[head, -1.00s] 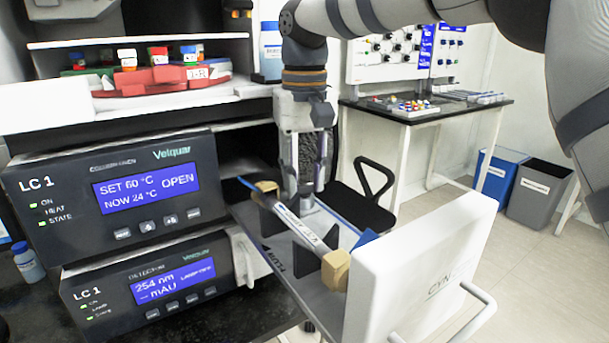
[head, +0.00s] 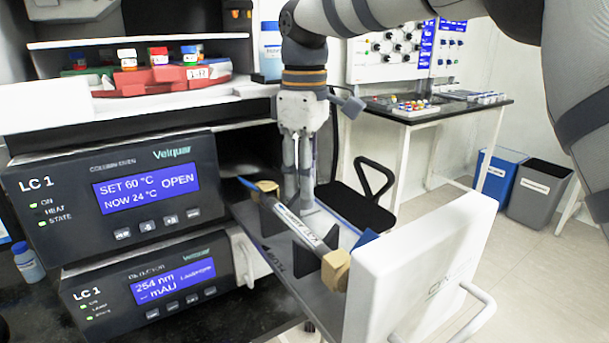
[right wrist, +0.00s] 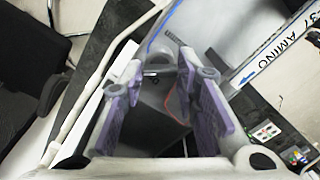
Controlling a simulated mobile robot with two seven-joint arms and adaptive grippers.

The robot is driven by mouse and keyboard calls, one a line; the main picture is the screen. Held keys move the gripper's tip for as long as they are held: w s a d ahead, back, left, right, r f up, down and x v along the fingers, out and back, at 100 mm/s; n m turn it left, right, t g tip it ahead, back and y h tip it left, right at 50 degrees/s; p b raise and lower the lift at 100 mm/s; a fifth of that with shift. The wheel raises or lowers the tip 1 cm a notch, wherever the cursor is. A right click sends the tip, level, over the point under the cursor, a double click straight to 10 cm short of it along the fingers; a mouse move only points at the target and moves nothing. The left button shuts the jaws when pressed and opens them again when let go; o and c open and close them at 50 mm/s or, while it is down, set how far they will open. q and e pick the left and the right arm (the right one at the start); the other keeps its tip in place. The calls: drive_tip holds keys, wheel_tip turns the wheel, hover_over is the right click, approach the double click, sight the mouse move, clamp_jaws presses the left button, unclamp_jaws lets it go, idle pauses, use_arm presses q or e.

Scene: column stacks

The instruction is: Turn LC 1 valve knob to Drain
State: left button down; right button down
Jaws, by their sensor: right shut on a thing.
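My right gripper (head: 303,200) points straight down into the pulled-out LC 1 column oven drawer (head: 270,240), behind the column. It is shut on a small dark thing, which I take for the LC 1 valve knob (right wrist: 157,73). The knob lies between the purple pads in the right wrist view, mostly hidden by the fingers. In the head view the fingers cover it, and I cannot read its marks or its position. The LC 1 oven front (head: 115,190) reads SET 60 °C, NOW 24 °C, OPEN. My left gripper is out of view.
A labelled column (head: 300,226) with tan end fittings lies across dark holders in the drawer, close beside the fingers. The drawer's white front panel (head: 415,265) stands at the right. The LC 1 detector (head: 150,285) is below the oven. A black chair (head: 365,205) stands behind.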

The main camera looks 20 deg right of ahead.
drive_tip(key=shift+n, duration=0.8)
drive_tip(key=c, duration=1.2)
unclamp_jaws()
drive_tip(key=shift+c, duration=0.2)
drive_tip(key=shift+r, duration=0.1)
wheel_tip(320, 180, up, 12)
